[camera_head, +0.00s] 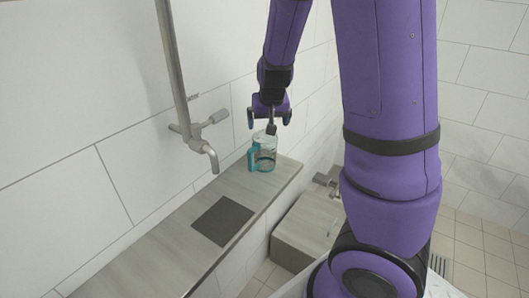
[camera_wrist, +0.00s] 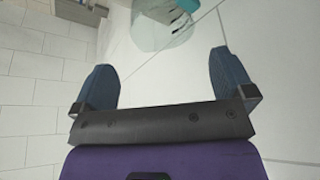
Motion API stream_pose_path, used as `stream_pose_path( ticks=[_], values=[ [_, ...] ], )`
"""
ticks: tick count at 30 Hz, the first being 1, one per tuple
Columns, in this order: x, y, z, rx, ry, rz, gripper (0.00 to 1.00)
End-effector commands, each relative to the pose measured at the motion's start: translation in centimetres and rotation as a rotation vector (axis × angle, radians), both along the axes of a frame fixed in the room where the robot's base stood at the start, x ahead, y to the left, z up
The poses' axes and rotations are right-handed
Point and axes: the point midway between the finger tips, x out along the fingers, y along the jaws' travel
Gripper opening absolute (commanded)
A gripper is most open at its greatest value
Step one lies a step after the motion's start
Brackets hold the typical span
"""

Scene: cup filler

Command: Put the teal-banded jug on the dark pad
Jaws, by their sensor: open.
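The clear jug with a teal band and teal handle (camera_head: 263,158) stands upright on the grey ledge in the head view, behind the dark pad. It also shows at the top edge of the wrist view (camera_wrist: 165,28), partly cut off. The dark square pad (camera_head: 222,221) lies flat and bare on the ledge, nearer to me than the jug. My gripper (camera_head: 270,120) is open just above the jug. In the wrist view its two fingers (camera_wrist: 165,85) are spread wide with nothing between them.
A metal tap (camera_head: 205,148) on a vertical pipe (camera_head: 174,65) sticks out from the tiled wall, left of the jug. The ledge (camera_head: 130,262) is otherwise clear. A lower grey box (camera_head: 307,228) stands to the right of the ledge.

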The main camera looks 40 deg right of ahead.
Motion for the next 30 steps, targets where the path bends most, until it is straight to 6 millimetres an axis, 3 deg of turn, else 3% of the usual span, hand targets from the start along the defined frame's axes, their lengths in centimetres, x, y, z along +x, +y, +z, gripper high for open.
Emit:
stream_pose_path(
  ticks=[9,20,30],
  values=[
    [0.9,-0.6,-2.5,0.0,0.001,-0.004,1.0],
    [1.4,-0.7,-3.8,0.0,0.001,-0.001,1.0],
    [2.8,-1.2,-6.9,0.001,0.002,-0.003,1.0]
  ],
)
